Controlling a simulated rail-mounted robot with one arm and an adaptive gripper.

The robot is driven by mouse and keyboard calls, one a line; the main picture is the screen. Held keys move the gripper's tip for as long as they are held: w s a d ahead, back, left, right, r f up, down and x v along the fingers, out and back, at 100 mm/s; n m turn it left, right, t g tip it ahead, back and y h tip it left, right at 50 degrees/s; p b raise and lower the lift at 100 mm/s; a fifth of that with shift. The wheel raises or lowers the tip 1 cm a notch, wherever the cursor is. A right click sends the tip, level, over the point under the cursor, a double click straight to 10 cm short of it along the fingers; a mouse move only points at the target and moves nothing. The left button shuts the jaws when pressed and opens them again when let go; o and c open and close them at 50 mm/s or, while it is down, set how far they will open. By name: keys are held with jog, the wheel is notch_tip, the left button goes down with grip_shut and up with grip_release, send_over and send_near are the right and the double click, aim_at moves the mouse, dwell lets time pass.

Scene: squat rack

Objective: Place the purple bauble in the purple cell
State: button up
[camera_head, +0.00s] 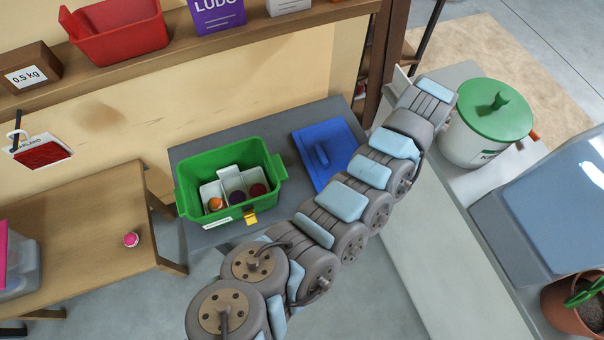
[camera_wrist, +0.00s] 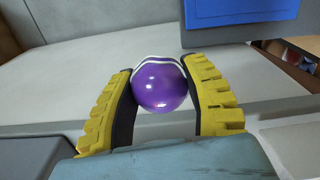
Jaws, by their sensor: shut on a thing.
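The purple bauble (camera_wrist: 160,84), glossy with white bands near its top, sits between the two yellow-padded fingers of my gripper (camera_wrist: 160,95) in the wrist view. The fingers are shut on it from both sides. In the head view I cannot make out the bauble or the fingers. The green box (camera_head: 186,201) stands on a dark grey table and holds a row of white-walled cells. The middle cell (camera_head: 236,197) shows dark purple inside. The left cell shows orange (camera_head: 215,204), and the right cell shows dark red (camera_head: 258,189).
A blue lid (camera_head: 340,162) lies right of the green box. My arm crosses in front of the table. A pink ball (camera_head: 131,239) rests on the wooden table (camera_head: 90,225) at left. A green-lidded pot (camera_head: 468,141) stands at right. A shelf with a red bin (camera_head: 118,32) runs above.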

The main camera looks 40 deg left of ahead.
jog(key=s+a+f+m+b, duration=0.1)
jog(key=a+f, duration=0.2)
jog(key=a, duration=0.4)
jog(key=s+a+f+m, duration=0.2)
jog(key=a, duration=0.4)
jog(key=n+b, duration=0.2)
jog(key=b, duration=0.2)
send_over(238, 198)
notch_tip(238, 198, down, 15)
jog(key=shift+f+b, duration=2.55)
jog(key=shift+f, duration=2.45)
jog(key=shift+f, duration=0.1)
jog(key=o, duration=0.9)
